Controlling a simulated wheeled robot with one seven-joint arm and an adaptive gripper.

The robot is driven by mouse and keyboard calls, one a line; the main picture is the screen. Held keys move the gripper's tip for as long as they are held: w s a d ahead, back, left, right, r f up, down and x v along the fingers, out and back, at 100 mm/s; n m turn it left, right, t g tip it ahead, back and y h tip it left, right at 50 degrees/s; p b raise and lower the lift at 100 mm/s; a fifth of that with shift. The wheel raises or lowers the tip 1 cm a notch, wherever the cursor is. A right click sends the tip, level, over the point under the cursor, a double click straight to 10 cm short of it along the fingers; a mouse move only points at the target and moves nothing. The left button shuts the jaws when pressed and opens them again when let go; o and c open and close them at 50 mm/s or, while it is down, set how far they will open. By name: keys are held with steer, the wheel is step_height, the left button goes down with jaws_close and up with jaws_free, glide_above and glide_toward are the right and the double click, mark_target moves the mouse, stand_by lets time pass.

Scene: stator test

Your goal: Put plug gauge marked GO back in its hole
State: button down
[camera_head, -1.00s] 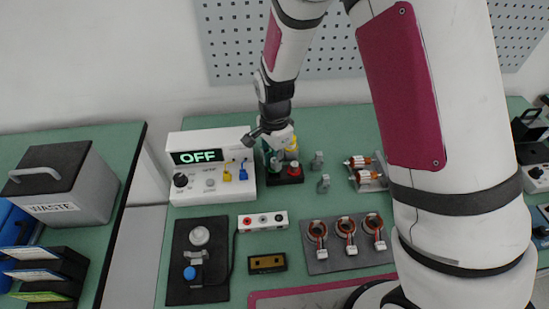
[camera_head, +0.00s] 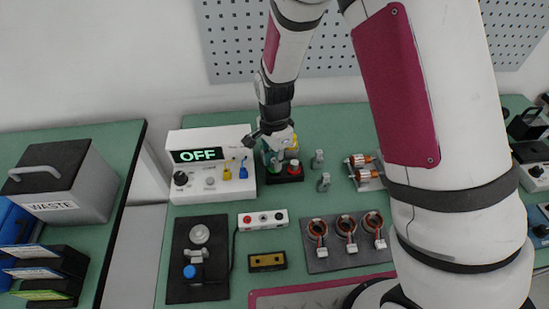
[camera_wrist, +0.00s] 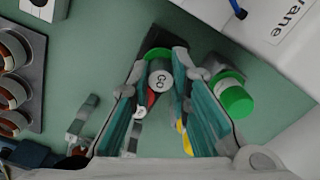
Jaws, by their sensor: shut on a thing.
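The plug gauge (camera_wrist: 160,77) shows in the wrist view as a grey cylinder with a round light end face bearing dark marking that looks like GO. My gripper (camera_wrist: 161,84) is shut on it, with one teal-padded finger on each side. In the head view my gripper (camera_head: 272,150) is at the back of the green bench, just right of the white OFF box, and the gauge cannot be made out there. I cannot tell whether the gauge touches anything below it. No gauge hole can be clearly identified.
A green-capped cylinder (camera_wrist: 235,100) lies close beside the right finger. A black base with a red button (camera_head: 293,170) is right beside my gripper. The white OFF box (camera_head: 212,182) stands left. Small grey posts (camera_head: 323,182) stand right. A dark slotted block (camera_head: 267,262) lies nearer the front.

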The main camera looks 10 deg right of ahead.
steer(key=shift+f, duration=0.35)
steer(key=shift+f, duration=0.1)
steer(key=shift+f, duration=0.35)
steer(key=c, duration=1.4)
jaws_free()
step_height(320, 180, up, 11)
steer(key=shift+r, duration=0.5)
